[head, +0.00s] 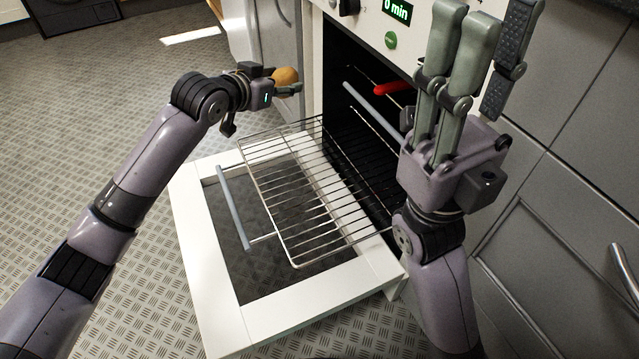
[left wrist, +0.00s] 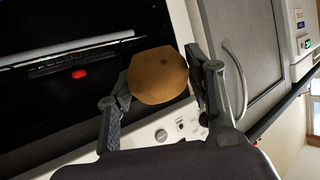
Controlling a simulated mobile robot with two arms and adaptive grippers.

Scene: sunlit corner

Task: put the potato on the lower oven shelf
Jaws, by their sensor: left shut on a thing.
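The potato (head: 285,75) is a yellow-brown lump held in my left gripper (head: 287,88), up by the left edge of the oven opening. In the left wrist view the potato (left wrist: 158,76) sits between the two fingers of the left gripper (left wrist: 160,90). The oven door (head: 205,285) is folded down. A wire shelf (head: 300,190) is pulled out above the door, below and to the right of the potato. My right gripper (head: 475,50) is raised in front of the oven's right side, with its fingers spread apart and nothing between them. It hides part of the oven inside.
The dark oven inside (head: 350,110) has side rails and a red object (head: 392,87) on the upper level. The door handle (head: 232,205) lies under the shelf. Grey cabinets (head: 560,215) stand at right. The shelf's wires look bare.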

